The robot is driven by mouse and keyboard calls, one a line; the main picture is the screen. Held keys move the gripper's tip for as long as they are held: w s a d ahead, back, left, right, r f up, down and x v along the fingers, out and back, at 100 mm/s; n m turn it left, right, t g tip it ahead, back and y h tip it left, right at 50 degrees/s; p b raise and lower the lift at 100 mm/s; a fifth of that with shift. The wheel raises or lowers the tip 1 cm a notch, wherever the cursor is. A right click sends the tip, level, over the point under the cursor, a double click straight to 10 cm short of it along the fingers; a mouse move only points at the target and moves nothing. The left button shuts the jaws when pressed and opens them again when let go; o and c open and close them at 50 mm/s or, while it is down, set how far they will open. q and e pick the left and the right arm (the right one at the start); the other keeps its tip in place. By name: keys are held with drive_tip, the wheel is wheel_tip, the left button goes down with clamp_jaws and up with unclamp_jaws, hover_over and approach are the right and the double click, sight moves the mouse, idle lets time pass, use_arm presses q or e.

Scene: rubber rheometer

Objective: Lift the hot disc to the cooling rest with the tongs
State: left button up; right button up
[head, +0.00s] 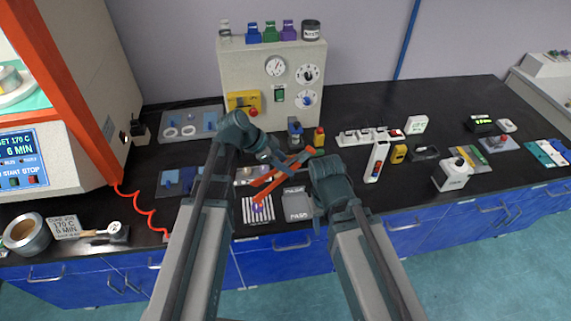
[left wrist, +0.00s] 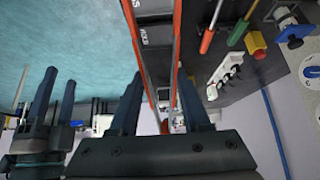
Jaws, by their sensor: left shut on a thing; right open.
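My left gripper (head: 284,166) is shut on the orange-red tongs (head: 266,188). The tongs also show between its fingers in the left wrist view (left wrist: 177,60). Their arms reach down and left to the striped cooling rest (head: 247,217). A small purple patch, which looks like the disc (head: 257,208), shows at the tong tips over the rest. I cannot tell whether the disc is gripped or touches the bars. My right gripper is open and empty, with its fingers apart at the left of the left wrist view (left wrist: 52,100); its fingertips are hard to make out in the head view.
A grey labelled tray (head: 298,207) lies right of the rest. Blue blocks (head: 180,181) lie to the left. The cream machine (head: 275,80) stands behind. A white stand (head: 377,160) and yellow device (head: 399,154) are to the right. The bench's front right is fairly clear.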

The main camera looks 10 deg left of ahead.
wheel_tip(320, 180, up, 4)
drive_tip(key=p, duration=0.3)
